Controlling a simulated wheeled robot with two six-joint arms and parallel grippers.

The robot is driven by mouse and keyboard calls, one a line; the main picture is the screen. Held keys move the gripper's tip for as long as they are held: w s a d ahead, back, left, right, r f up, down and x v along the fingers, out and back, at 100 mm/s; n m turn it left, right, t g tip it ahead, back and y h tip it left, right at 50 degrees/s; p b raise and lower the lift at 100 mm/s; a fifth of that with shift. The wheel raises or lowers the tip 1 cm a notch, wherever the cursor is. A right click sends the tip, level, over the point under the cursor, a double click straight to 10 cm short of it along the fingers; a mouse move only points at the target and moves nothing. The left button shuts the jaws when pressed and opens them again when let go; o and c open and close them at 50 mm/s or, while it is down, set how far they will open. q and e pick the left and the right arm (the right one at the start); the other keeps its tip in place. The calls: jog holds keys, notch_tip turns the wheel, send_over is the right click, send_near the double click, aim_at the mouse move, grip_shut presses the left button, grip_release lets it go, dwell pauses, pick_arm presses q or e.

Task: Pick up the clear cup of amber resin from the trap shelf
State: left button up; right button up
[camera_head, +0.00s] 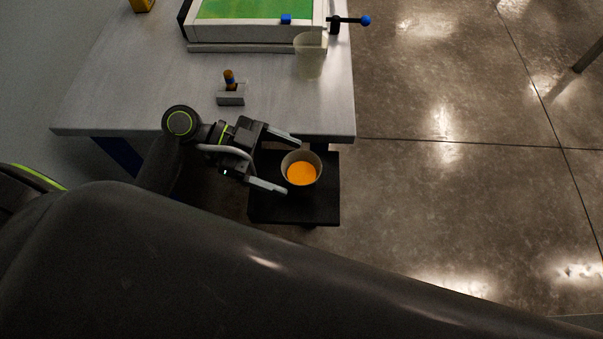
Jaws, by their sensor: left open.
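The clear cup of amber resin (301,169) stands upright on the black trap shelf (322,208), just in front of the table's near edge. The orange resin shows through its open top. My left gripper (291,166) comes in from the left and is open. Its two fingers point right, one at the cup's far-left side and one at its near-left side, with the cup at or between the fingertips. I cannot tell whether the fingers touch the cup. My right gripper is not in view.
A light grey table (160,70) lies beyond the shelf. It bears a green-floored tray (255,37) with a blue-knobbed lever, an empty clear cup (310,56), and a small grey block holding a brown piece (230,98). Open floor lies to the right.

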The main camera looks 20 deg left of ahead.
aim_at(301, 175)
pick_arm(q)
jog(key=shift+s+x, duration=0.15)
jog(key=shift+x, duration=1.05)
jog(key=shift+s+x, duration=0.15)
jog(key=shift+x, duration=1.05)
jog(key=shift+f, duration=0.15)
jog(key=c, duration=1.1)
